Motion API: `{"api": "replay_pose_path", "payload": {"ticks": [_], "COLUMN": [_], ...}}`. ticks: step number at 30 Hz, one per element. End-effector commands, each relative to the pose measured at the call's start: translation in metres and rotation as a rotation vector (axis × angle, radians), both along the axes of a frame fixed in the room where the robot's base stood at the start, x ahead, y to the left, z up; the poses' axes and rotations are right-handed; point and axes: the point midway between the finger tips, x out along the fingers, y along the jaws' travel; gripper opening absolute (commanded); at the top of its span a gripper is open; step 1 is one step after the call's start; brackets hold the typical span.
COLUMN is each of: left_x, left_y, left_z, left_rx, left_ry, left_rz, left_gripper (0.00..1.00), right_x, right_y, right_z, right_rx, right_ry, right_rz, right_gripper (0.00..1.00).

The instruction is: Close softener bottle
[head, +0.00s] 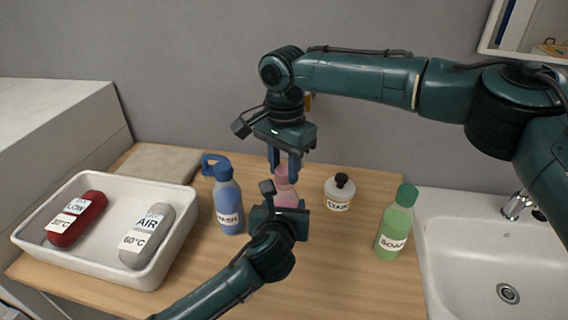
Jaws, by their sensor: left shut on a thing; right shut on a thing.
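The pink bottle (286,195), the likely softener bottle, stands upright on the wooden counter in the middle of the head view. Its label is hidden. My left gripper (283,206) is in front of it, shut on its body and covering its lower part. My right gripper (285,167) points down from above, with its blue fingers shut around the bottle's top. A bit of pink shows between these fingers. The fingers hide most of the cap, so I cannot tell how it sits on the neck.
A blue bottle (229,206) with a blue handled cap stands close on the left. A white jar (338,194) with a black knob and a green soap bottle (395,226) stand right. A white tray (165,262) holds red and grey capsules. A sink (460,262) is far right.

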Motion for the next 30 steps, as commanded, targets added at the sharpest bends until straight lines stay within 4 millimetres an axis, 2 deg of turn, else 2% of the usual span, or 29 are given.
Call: {"api": "replay_pose_path", "payload": {"ticks": [11,12,17,20,30], "left_x": [0.0000,0.0000,0.0000,0.0001,0.0001], "left_y": [0.0001,0.0001,0.0001,0.0002,0.0003], "left_z": [-0.0002,-0.0002,-0.0003,-0.0004,-0.0004], "left_rx": [0.001,0.001,0.001,0.001,0.000], "left_ry": [0.000,0.000,0.001,0.001,0.001], "left_rz": [0.000,0.000,0.000,0.001,0.001], "left_gripper": [0.16,0.00,0.00,0.00,0.00], "right_x": [-0.0002,-0.0001,-0.0002,-0.0001,0.0006], "right_y": [-0.0001,0.0000,0.0003,0.0005,0.0008], "right_z": [-0.0082,-0.0085,-0.0084,-0.0091,-0.0091], "right_rx": [0.001,0.001,0.001,0.003,0.002], "right_ry": [0.001,0.001,0.001,0.003,0.004], "right_rz": [0.000,0.000,-0.074,-0.240,-0.968], "right_gripper": [0.12,0.12,0.12,0.12,0.12]}}
